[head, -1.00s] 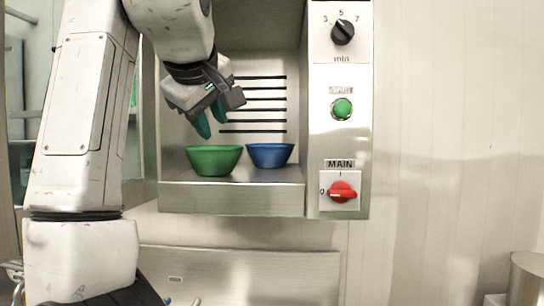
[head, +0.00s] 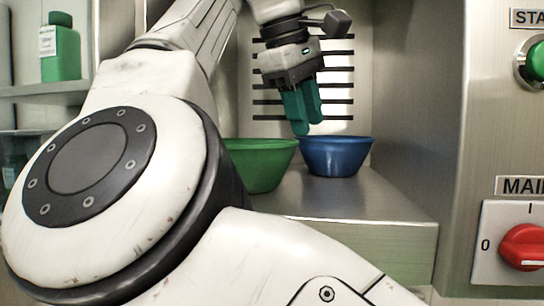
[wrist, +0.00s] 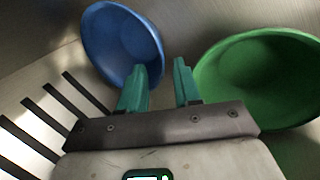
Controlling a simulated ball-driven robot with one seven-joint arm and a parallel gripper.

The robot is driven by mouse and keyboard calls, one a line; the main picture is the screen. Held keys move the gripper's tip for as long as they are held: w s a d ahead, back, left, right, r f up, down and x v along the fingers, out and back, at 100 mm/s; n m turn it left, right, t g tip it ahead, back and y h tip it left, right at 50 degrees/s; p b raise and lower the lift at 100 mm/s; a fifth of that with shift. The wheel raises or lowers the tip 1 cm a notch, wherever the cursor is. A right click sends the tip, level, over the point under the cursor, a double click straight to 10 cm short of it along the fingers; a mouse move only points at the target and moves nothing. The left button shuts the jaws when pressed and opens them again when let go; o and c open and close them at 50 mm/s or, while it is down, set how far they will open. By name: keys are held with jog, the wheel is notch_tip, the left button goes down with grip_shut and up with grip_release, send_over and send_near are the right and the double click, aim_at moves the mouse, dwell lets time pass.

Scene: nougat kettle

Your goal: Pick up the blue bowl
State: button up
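The blue bowl (head: 336,158) stands upright on the metal shelf of the open cabinet, to the right of the green bowl (head: 262,165). In the wrist view the blue bowl (wrist: 118,42) is at the upper left and the green bowl (wrist: 258,78) at the right. My gripper (head: 302,130) has green fingers pointing down, just above the left rim of the blue bowl. In the wrist view the fingers (wrist: 160,75) are apart with nothing between them. The left finger overlaps the blue bowl's edge; whether it touches cannot be told.
The metal shelf (head: 350,205) has bare room in front of the bowls. A slotted vent panel (wrist: 38,112) is behind. The control panel with a red switch (head: 522,247) is at the right. My arm covers much of the left and hides part of the green bowl.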

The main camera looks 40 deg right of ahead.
aim_at(314, 142)
jog(key=shift+p+x, duration=0.35)
jog(key=shift+x, duration=2.55)
jog(key=shift+c, duration=0.4)
grip_shut()
